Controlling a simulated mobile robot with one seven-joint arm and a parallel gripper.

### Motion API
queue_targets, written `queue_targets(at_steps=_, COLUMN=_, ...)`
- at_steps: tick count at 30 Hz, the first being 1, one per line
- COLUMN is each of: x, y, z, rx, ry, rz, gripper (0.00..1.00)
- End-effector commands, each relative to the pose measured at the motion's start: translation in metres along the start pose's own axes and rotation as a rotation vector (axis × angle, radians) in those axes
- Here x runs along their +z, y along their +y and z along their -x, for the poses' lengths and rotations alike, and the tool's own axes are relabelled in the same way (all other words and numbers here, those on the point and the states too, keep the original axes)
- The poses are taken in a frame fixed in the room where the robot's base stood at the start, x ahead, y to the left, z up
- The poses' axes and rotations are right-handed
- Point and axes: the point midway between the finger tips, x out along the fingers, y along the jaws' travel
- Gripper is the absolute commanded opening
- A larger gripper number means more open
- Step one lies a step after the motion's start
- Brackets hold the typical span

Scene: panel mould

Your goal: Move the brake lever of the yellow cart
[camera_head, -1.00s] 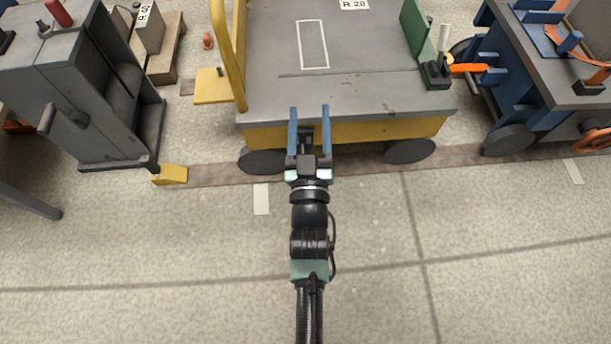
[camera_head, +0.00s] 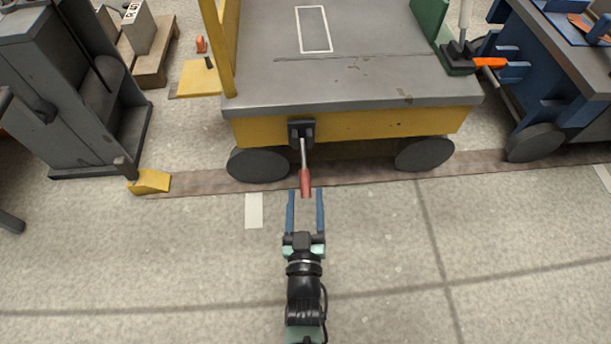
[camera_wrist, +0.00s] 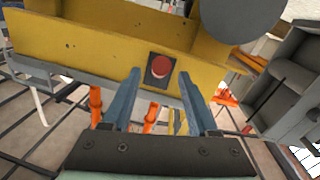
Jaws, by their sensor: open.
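The yellow cart (camera_head: 380,124) with a grey top stands at the top middle of the head view. Its brake lever (camera_head: 304,160) sticks out from a dark bracket on the yellow side, toward me, and ends in a red grip (camera_head: 305,184). My gripper (camera_head: 305,194) is open, with its two blue fingertips on either side of the grip's near end and gaps visible. In the wrist view, the red grip (camera_wrist: 161,66) shows almost end-on before the dark bracket, between and beyond the open fingers (camera_wrist: 160,78). Contact cannot be seen.
A grey machine (camera_head: 75,95) stands at the left, with a yellow wedge (camera_head: 150,181) by its foot. A blue cart (camera_head: 555,80) stands at the right. A brown strip (camera_head: 350,170) runs along the floor under the yellow cart. The floor in front is clear.

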Motion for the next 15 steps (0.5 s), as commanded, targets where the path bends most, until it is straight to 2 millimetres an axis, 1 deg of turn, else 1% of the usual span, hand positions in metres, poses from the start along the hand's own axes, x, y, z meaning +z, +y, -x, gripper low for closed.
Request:
queue_targets(at_steps=1, x=0.006, y=0.0, z=-0.013, rx=0.002, ry=0.005, rz=0.0, gripper=0.59)
queue_targets(at_steps=6, x=0.004, y=0.0, z=-0.044, rx=0.002, ry=0.005, rz=0.001, gripper=0.59)
queue_targets(at_steps=10, x=0.003, y=0.0, z=-0.06, rx=0.001, ry=0.002, rz=0.0, gripper=0.59)
queue_targets(at_steps=15, x=0.001, y=0.0, z=-0.071, rx=0.0, ry=0.001, rz=0.0, gripper=0.59)
